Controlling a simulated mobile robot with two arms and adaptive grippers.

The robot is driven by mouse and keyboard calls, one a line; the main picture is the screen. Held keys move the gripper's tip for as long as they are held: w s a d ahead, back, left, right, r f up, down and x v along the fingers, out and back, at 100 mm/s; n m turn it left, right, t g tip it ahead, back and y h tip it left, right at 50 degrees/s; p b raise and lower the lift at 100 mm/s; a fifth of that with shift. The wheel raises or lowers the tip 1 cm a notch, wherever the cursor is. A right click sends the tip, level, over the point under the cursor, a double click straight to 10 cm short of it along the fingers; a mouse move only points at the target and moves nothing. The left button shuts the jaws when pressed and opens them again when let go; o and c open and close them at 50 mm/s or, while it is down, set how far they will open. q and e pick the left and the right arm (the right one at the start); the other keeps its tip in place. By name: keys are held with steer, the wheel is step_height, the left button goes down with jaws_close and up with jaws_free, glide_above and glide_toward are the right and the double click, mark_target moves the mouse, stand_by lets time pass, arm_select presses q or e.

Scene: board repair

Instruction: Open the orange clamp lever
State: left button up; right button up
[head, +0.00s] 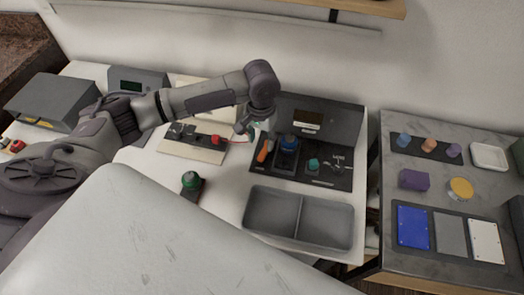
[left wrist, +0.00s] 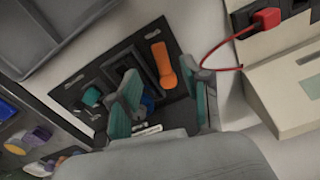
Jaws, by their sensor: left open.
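The orange clamp lever (head: 264,150) stands at the left end of a black fixture panel (head: 340,182) in the head view. It also shows in the left wrist view (left wrist: 163,64), just beyond my fingers. My left gripper (head: 249,129) comes in from the left above the panel's upper left part. In the left wrist view its two teal-padded fingers (left wrist: 163,108) are apart, with nothing held between them. The lever looks apart from both fingers. A blue round part (head: 289,142) sits right of the lever in a dark holder. My right gripper is not in view.
A grey two-compartment bin (head: 300,218) stands in front of the panel. A red plug with a cable (head: 217,140) lies on a board to the left. A side table (head: 385,255) at right holds coloured plates.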

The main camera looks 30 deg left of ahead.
mark_target(264, 157)
arm_select(q)
step_height(264, 157, down, 6)
steer(key=shift+w+f, duration=0.1)
steer(key=shift+f, duration=0.75)
steer(key=shift+c, duration=0.5)
steer(key=c, duration=0.8)
jaws_close()
steer(key=d+n+p, duration=0.1)
steer(key=p, duration=0.3)
steer(key=shift+r+n, duration=0.3)
steer(key=shift+r, duration=0.05)
steer(key=shift+w+d+f+n+p, duration=0.1)
steer(key=shift+f+n+p, duration=0.1)
steer(key=shift+n+p, duration=0.35)
steer(key=shift+f, duration=0.15)
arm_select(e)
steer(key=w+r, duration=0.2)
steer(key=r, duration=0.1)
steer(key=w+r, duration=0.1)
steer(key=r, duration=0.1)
